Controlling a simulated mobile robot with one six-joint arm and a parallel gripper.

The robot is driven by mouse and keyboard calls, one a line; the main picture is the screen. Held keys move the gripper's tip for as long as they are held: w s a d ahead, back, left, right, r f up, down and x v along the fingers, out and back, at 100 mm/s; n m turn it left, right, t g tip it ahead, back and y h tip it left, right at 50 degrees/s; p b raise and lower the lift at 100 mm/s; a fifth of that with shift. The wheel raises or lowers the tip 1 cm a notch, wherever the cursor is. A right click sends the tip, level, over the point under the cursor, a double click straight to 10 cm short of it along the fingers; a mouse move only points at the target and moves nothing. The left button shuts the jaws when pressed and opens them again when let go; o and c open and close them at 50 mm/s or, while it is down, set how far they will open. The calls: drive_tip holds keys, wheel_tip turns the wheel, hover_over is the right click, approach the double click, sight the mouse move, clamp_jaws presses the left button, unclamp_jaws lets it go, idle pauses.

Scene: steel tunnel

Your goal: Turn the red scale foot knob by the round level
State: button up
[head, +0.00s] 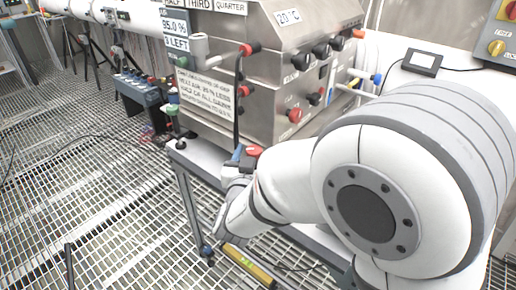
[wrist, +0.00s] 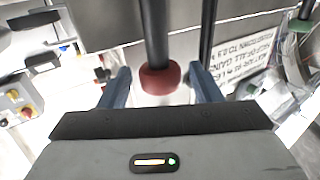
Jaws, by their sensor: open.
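A red knob (wrist: 160,78) on the end of a dark rod sits between the two blue fingers of my open gripper (wrist: 161,86) in the wrist view. Gaps show on both sides of the knob, so the fingers look apart from it. In the head view a red knob (head: 254,150) shows beside a blue finger of my gripper (head: 238,153), below the front corner of the steel box. My arm hides part of this area. I cannot make out a round level in either view.
The steel box (head: 290,70) carries several black and red knobs and stands on a bench with a metal leg (head: 188,205). A black strap (head: 237,105) hangs in front of it. A yellow spirit level (head: 248,266) lies low by the grating floor (head: 120,220).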

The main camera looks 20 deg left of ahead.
drive_tip(key=shift+w+a, duration=0.15)
drive_tip(key=shift+w, duration=0.35)
drive_tip(key=shift+c, duration=0.2)
drive_tip(key=c, duration=0.9)
